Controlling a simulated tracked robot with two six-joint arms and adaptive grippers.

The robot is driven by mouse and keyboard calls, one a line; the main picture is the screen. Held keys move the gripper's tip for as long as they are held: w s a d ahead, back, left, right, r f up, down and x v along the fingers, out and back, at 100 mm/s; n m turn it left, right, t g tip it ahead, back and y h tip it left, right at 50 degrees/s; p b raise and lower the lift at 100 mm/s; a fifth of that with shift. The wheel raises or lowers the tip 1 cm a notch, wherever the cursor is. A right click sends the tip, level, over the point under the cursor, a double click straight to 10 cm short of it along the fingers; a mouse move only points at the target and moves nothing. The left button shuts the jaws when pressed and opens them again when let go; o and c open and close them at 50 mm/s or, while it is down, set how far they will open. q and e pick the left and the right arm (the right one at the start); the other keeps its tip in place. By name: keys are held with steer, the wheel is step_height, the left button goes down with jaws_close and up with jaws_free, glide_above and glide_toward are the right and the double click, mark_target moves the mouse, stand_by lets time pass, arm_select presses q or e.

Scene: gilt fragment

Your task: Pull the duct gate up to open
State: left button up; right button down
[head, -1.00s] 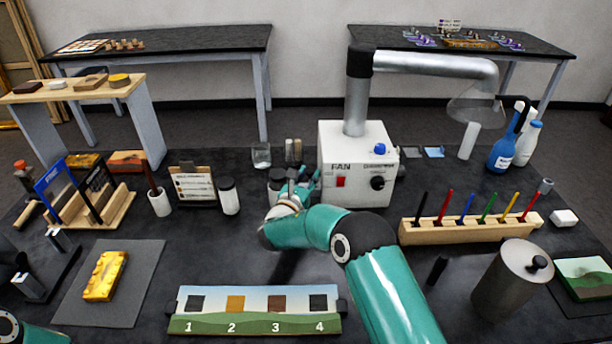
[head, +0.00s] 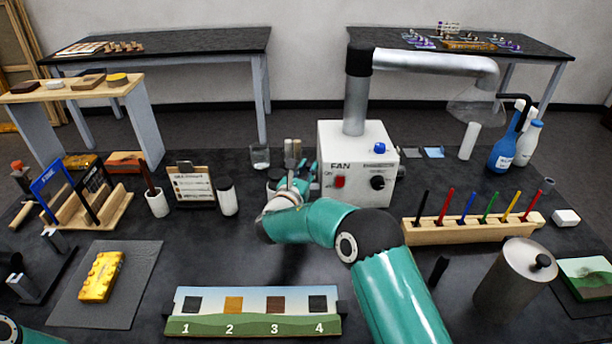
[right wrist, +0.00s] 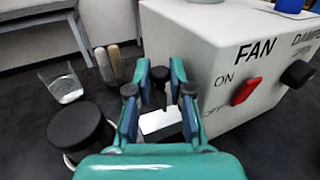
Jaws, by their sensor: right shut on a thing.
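The white fan box (head: 358,150) stands at the back middle with a grey duct (head: 430,63) rising from its top. It has a red switch (head: 339,182), a black knob (head: 377,183) and a blue knob (head: 379,148). My right gripper (head: 300,182) is at the box's left side, partly hidden by its own wrist. In the right wrist view its fingers (right wrist: 158,100) flank a small dark upright piece (right wrist: 158,92), with a white plate (right wrist: 160,121) below. I cannot tell whether this piece belongs to the duct gate. My left gripper is out of view.
A dark-lidded jar (right wrist: 80,128) and a glass beaker (head: 260,156) stand left of my right gripper. A pen rack (head: 470,229) and a steel canister (head: 515,280) are at right. A numbered strip (head: 253,312) lies in front.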

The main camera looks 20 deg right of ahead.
steer(key=c, duration=1.3)
jaws_free()
steer(key=shift+a, duration=0.1)
steer(key=v, duration=1.2)
